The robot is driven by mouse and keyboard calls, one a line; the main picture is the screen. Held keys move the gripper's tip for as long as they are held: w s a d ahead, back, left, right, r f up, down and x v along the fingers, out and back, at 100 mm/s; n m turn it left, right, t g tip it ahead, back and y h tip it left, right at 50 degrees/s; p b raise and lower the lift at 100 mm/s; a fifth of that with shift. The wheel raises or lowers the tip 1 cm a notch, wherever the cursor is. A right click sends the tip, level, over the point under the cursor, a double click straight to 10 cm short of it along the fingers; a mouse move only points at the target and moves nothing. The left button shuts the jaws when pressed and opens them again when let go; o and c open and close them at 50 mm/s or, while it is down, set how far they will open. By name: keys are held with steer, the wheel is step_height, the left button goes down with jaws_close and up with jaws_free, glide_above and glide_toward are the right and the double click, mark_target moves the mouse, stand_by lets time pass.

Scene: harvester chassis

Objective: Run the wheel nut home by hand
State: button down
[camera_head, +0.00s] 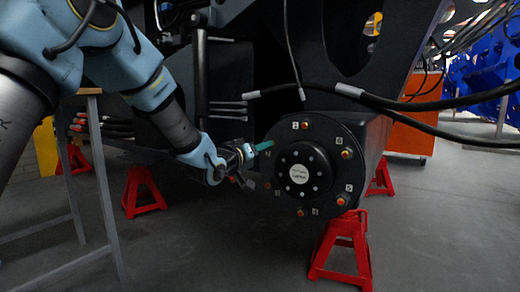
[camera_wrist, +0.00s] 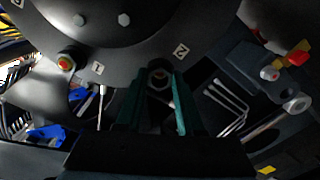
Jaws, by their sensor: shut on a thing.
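The round black wheel hub (camera_head: 326,190) faces me in the head view, with numbered stud positions around its rim. My gripper (camera_head: 268,146) reaches its upper left edge with teal fingers. The nut is hidden by the fingers in the head view.
Other hub positions carry orange-red tipped studs, one beside the mark 1 (camera_wrist: 65,63). Black hoses (camera_head: 400,104) cross above the hub. A red axle stand (camera_head: 342,255) stands below it, another (camera_head: 142,192) to the left. A trestle (camera_head: 105,200) stands by my arm.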

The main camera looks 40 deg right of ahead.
steer(key=shift+x, duration=1.05)
steer(key=shift+a+p, duration=0.15)
steer(key=shift+p, duration=0.2)
stand_by(0.6)
steer(key=m+b, duration=0.2)
steer(key=m, duration=0.1)
steer(key=shift+f, duration=0.25)
steer(key=m+b, duration=0.2)
steer(key=m, duration=0.1)
steer(key=shift+b, duration=0.3)
steer(key=m+b, duration=0.2)
steer(key=m, duration=0.1)
steer(key=shift+m, duration=0.4)
steer(key=shift+w+r+m+b, duration=0.15)
steer(key=shift+r+m+b, duration=0.15)
steer(key=shift+m+b, duration=0.65)
steer(key=shift+m+p, duration=0.25)
steer(key=shift+p, duration=0.1)
